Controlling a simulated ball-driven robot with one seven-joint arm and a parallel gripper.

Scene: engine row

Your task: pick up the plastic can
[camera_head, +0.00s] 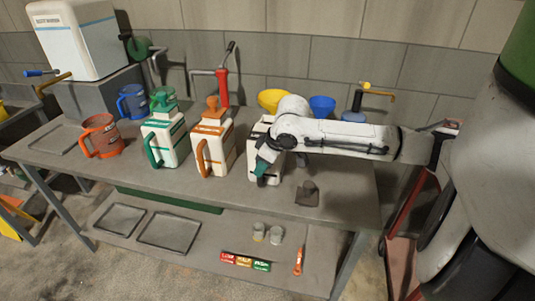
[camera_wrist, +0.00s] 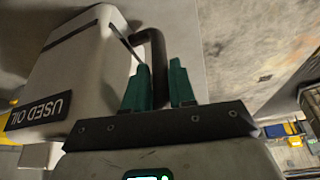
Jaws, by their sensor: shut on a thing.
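The plastic can is a white jug with a dark band and a dark handle. In the wrist view the can (camera_wrist: 85,65) is on the left, with "USED OIL" upside down on its face. My gripper (camera_wrist: 158,78) has its green fingers on either side of the dark handle and is shut on it. In the head view the can (camera_head: 252,150) is at the right part of the workbench, partly hidden by my gripper (camera_head: 264,168) and arm. I cannot tell whether its base touches the bench top.
On the workbench (camera_head: 340,205) stand an orange-handled jug (camera_head: 213,150), a green-handled jug (camera_head: 165,145), a red mug (camera_head: 101,136) and a blue mug (camera_head: 132,102). Yellow (camera_head: 272,97) and blue (camera_head: 321,105) funnels stand behind my arm. A small dark item (camera_head: 307,194) lies to the can's right.

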